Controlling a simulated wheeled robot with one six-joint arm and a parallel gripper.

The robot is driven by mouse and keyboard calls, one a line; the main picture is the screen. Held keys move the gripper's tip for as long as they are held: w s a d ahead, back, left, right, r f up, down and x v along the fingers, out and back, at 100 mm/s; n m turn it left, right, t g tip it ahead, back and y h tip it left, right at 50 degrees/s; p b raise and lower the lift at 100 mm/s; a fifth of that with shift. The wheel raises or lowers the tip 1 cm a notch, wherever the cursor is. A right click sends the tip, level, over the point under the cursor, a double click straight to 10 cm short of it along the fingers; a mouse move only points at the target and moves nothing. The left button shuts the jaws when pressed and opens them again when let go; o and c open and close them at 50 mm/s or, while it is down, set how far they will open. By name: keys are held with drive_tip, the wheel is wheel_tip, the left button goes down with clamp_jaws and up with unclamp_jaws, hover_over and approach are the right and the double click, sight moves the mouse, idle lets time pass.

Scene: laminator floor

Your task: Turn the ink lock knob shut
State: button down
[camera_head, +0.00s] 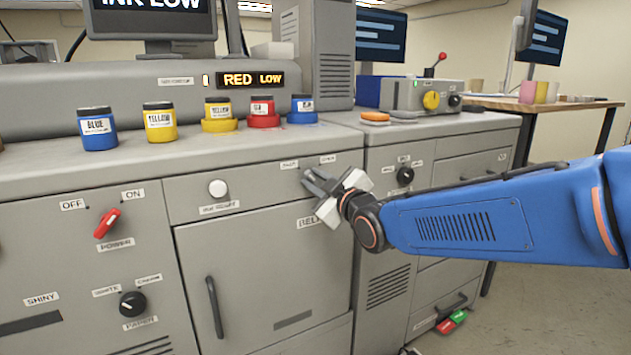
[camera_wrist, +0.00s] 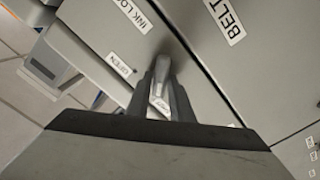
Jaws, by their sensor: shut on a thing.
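The ink lock knob (camera_wrist: 161,82) is a small grey lever-like handle between my fingers in the wrist view. My gripper (camera_wrist: 163,78) is shut on it, with one dark finger on each side. In the wrist view an INK LO... label (camera_wrist: 134,14) and an OPEN label (camera_wrist: 120,65) sit on the panel to the left of the knob. Another small label shows between the fingers, too small to read.
A red ON/OFF knob (camera_head: 107,223), a white knob (camera_head: 217,188) and a black knob (camera_head: 132,303) are left of my gripper. Another black knob (camera_head: 405,175) is close to its right. Ink jars stand on the counter (camera_head: 60,172) above. The display (camera_head: 252,80) reads RED LOW.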

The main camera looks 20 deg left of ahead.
drive_tip(key=shift+f+n, duration=0.1)
drive_tip(key=shift+n, duration=0.6)
drive_tip(key=c, duration=1.6)
unclamp_jaws()
drive_tip(key=shift+s, duration=0.1)
drive_tip(key=v, duration=1.7)
drive_tip(key=shift+d, duration=0.25)
